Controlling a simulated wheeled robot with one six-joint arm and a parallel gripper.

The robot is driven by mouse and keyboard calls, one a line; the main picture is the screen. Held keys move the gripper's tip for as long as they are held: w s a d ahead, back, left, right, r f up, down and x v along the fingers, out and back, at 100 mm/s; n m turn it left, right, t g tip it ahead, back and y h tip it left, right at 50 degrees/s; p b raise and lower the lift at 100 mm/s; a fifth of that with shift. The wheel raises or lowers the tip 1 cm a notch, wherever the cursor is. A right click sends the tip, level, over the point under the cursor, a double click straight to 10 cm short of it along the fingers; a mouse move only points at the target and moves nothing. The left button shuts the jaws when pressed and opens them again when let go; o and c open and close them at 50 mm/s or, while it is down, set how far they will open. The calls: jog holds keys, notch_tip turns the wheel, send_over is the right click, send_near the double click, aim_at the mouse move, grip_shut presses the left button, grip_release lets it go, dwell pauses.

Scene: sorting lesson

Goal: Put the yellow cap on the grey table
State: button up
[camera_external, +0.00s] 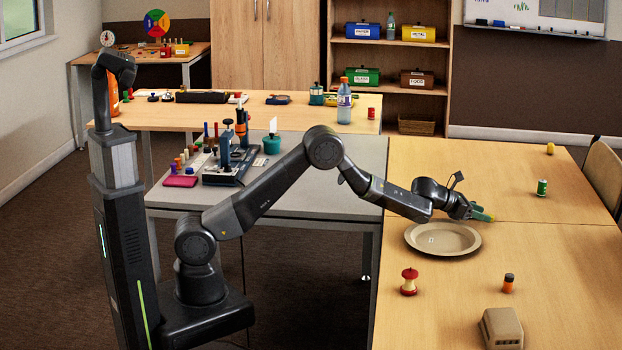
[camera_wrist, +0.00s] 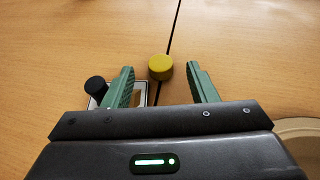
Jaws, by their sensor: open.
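The yellow cap (camera_wrist: 160,67) is a short round piece on the wooden table, beside a dark seam. In the wrist view it lies between the lines of my two green fingers, around the level of their tips and touching neither. My gripper (camera_wrist: 160,72) is open and empty. In the external view my gripper (camera_external: 484,213) is low over the wooden table, just behind the plate; the cap cannot be clearly made out there. The grey table (camera_external: 340,200) stands left of the wooden table, partly behind my arm.
A beige plate (camera_external: 443,240) lies in front of my gripper. A black knob-like thing (camera_wrist: 96,87) is by the left finger. The grey table's left holds a tool stand (camera_external: 235,165).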

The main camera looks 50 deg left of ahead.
jog(key=shift+p+x, duration=0.6)
jog(key=shift+x, duration=0.65)
jog(key=shift+r, duration=0.1)
jog(key=c, duration=1.1)
